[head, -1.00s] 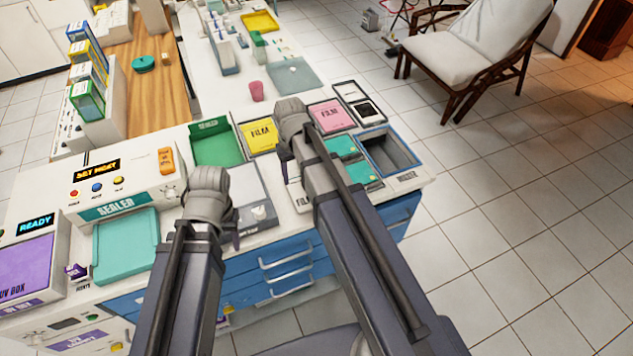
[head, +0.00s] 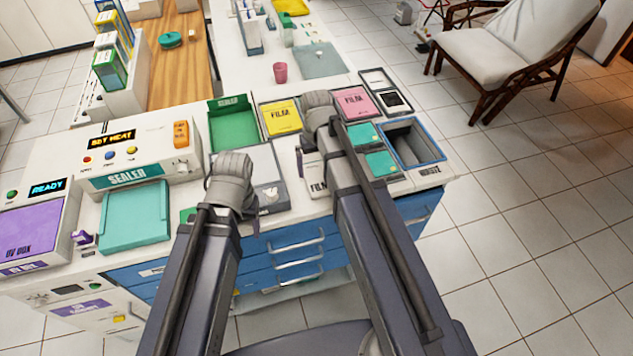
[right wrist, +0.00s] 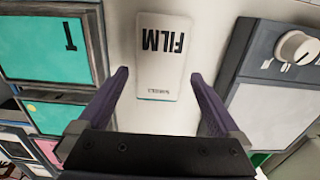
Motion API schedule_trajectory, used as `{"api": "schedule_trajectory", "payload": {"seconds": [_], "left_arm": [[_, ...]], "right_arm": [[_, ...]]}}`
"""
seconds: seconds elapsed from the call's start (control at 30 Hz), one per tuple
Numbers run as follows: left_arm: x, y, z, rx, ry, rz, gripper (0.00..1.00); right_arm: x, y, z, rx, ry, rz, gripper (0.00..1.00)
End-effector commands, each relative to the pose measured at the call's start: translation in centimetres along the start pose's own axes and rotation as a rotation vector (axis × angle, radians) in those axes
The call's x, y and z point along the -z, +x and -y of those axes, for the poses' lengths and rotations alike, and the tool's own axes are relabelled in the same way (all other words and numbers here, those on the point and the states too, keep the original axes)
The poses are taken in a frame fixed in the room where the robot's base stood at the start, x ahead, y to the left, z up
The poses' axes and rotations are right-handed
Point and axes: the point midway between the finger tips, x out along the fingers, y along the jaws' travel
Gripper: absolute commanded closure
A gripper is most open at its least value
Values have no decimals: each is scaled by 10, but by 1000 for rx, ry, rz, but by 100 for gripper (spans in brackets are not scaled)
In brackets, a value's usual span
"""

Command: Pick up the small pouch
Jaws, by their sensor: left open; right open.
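A white flat packet marked FILM (right wrist: 160,50) lies on the white counter in the right wrist view; part of it shows in the head view (head: 316,182). A small green patch (head: 188,215) shows beside my left arm at the counter's front, mostly hidden. I cannot tell which of these is the small pouch. My right gripper (right wrist: 160,90) is open and empty above the counter, with the FILM packet beyond and between its fingertips.
The sealer (head: 140,160), UV box (head: 40,225) and a teal tray (head: 135,218) stand at the left. Yellow (head: 282,117) and pink (head: 354,102) FILM trays and an empty blue-rimmed bin (head: 412,143) are at the back and right. Blue drawers (head: 290,255) are below.

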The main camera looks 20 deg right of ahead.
Motion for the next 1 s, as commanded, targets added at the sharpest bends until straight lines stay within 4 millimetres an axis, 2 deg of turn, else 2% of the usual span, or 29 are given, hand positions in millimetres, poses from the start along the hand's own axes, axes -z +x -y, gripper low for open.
{"api": "schedule_trajectory", "payload": {"seconds": [0.03, 0.2, 0.5, 1.0], "left_arm": [[1, 14, -1, 0, 0, 0, 32], [2, 31, -3, 0, 0, 0, 32], [2, 30, -3, 0, 0, 0, 32], [2, 30, -3, 0, 0, 0, 32]], "right_arm": [[0, 14, 0, 0, 0, 0, 0], [0, 31, 0, 0, 0, 0, 0], [0, 31, 0, 0, 0, 0, 0], [0, 31, 0, 0, 0, 0, 56]]}}
